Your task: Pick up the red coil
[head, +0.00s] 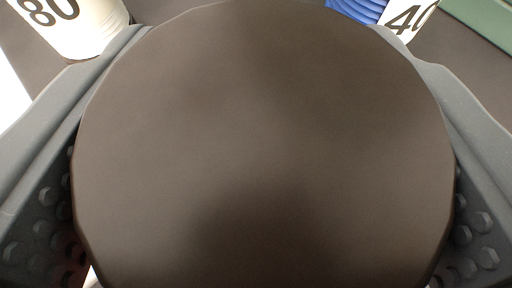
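A large dark brown disc (265,140) fills the middle of the head view, very close to the camera. It looks like the end face of a coil. A dim red patch (69,247) shows at the lower left beside the disc, by the left finger; the rest of any red coil is hidden. The two grey fingers of my gripper (264,200) stand on either side of the disc, with dotted pads showing at the lower left and lower right. The disc covers the inner parts of the fingers, so I cannot see whether they press on anything.
A cream piece marked 80 (88,28) stands at the upper left. A blue coil (357,9) with a cream part marked 40 (408,18) is at the upper right. A green strip (485,20) runs along the top right corner.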

